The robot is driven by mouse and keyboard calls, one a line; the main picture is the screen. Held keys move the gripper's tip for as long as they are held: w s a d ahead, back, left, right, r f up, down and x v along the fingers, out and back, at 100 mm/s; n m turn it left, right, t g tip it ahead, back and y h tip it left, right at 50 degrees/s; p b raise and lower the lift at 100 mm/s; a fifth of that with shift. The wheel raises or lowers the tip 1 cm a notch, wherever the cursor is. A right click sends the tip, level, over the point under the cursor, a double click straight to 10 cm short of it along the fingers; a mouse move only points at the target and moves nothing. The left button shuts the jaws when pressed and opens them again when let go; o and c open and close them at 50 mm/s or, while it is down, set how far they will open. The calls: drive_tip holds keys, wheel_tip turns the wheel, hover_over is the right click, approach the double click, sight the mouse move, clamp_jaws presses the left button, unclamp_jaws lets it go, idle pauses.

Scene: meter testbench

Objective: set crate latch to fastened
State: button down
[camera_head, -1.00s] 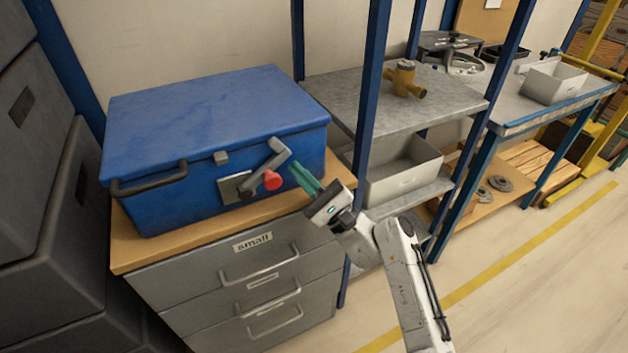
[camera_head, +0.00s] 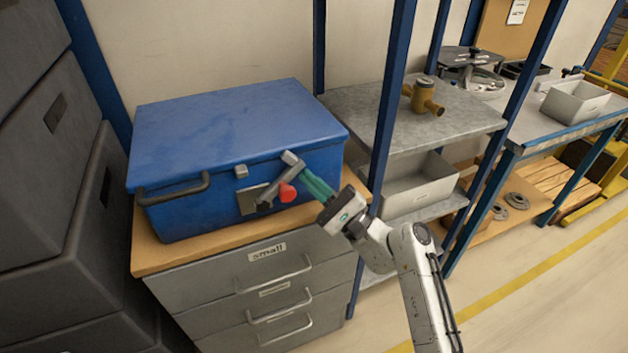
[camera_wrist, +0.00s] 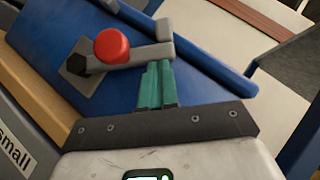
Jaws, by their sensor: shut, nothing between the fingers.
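The blue crate (camera_head: 225,135) has its lid down and stands on a wood-topped cabinet. Its latch is on the front: a grey lever (camera_head: 277,183) on a metal plate (camera_head: 247,200), with a red knob (camera_head: 287,193). The lever slants up to the right from its pivot, its end block near the lid edge. In the wrist view the red knob (camera_wrist: 112,46) and the lever (camera_wrist: 145,52) lie just past my fingertips. My gripper (camera_head: 308,176) is shut and empty, its green fingers (camera_wrist: 157,85) right beside the lever's end. I cannot tell whether they touch it.
The cabinet (camera_head: 260,282) below has grey drawers, one labelled "small". Dark stacked bins (camera_head: 50,200) stand at the left. A blue shelf post (camera_head: 388,110) rises close to my arm at the right. The shelf (camera_head: 360,110) holds a brass fitting (camera_head: 423,96).

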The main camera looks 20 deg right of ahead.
sight(287, 161)
drive_tip(key=a+r+n+g+p, duration=0.1)
drive_tip(key=n+p, duration=0.1)
drive_tip(key=a+r+n+g+p, duration=0.1)
drive_tip(key=r+n+g+p, duration=0.1)
drive_tip(key=a+r+n+g+p, duration=0.1)
drive_tip(key=r+n+p, duration=0.1)
drive_tip(key=shift+r+g+y, duration=0.1)
drive_tip(key=shift+g+y, duration=0.2)
drive_tip(key=shift+g, duration=0.1)
drive_tip(key=a+n+g+p, duration=0.1)
drive_tip(key=a+r+n+g+h+p, duration=0.1)
drive_tip(key=p, duration=0.1)
drive_tip(key=shift+a+n, duration=0.2)
drive_tip(key=shift+n, duration=0.2)
drive_tip(key=shift+a+r+p, duration=0.15)
drive_tip(key=shift+a+p, duration=0.2)
drive_tip(key=shift+a, duration=0.3)
drive_tip(key=shift+a, duration=0.15)
